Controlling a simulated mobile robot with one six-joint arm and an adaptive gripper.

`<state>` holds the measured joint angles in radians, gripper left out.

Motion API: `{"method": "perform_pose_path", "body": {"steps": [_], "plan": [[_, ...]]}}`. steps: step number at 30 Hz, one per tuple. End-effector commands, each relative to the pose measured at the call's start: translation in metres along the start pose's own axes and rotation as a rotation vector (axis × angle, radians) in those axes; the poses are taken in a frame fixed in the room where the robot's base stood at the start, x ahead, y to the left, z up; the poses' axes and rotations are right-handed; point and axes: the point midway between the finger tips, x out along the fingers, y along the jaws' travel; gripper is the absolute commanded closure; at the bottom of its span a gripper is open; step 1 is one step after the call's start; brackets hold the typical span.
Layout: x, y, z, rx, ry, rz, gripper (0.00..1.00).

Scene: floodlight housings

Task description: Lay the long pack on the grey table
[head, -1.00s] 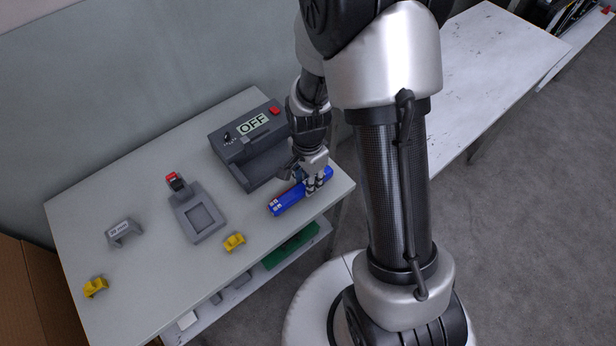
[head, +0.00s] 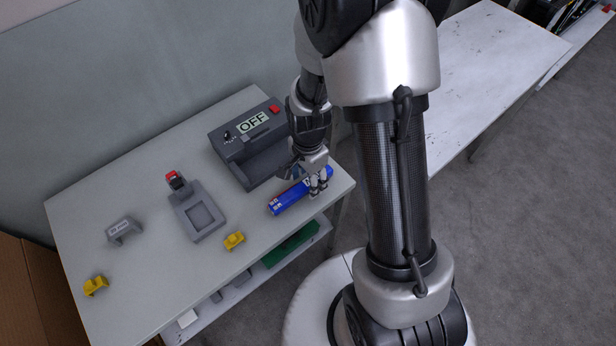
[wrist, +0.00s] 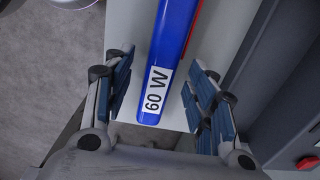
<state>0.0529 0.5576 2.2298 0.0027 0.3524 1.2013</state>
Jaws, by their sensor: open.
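The long pack (head: 289,199) is a blue box with a little red and white. It lies flat on the grey table (head: 150,199) near the front right edge. In the wrist view the pack (wrist: 172,45) runs between my fingers, with a white "60 W" label towards me. My gripper (head: 318,190) is at the pack's right end. In the wrist view my gripper (wrist: 160,95) is open, its blue-padded fingers on either side of the pack, with gaps on both sides.
A dark grey device (head: 238,143) marked "OFF" stands behind the pack. A grey fixture with a red top (head: 199,214), a grey block (head: 123,231) and yellow pieces (head: 234,241) (head: 95,287) are further left. A white table (head: 485,75) stands at the right.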

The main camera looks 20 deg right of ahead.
Motion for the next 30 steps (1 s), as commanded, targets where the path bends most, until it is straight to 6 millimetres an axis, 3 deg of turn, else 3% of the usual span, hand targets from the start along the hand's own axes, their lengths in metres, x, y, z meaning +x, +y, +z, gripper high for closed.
{"method": "perform_pose_path", "body": {"steps": [8, 21, 30], "plan": [[-0.011, -0.001, 0.000, 0.000, 0.001, -0.003, 0.49], [-0.098, -0.001, -0.001, 0.000, 0.002, -0.005, 0.49], [-0.120, 0.000, 0.000, 0.000, 0.000, 0.000, 0.49]]}}
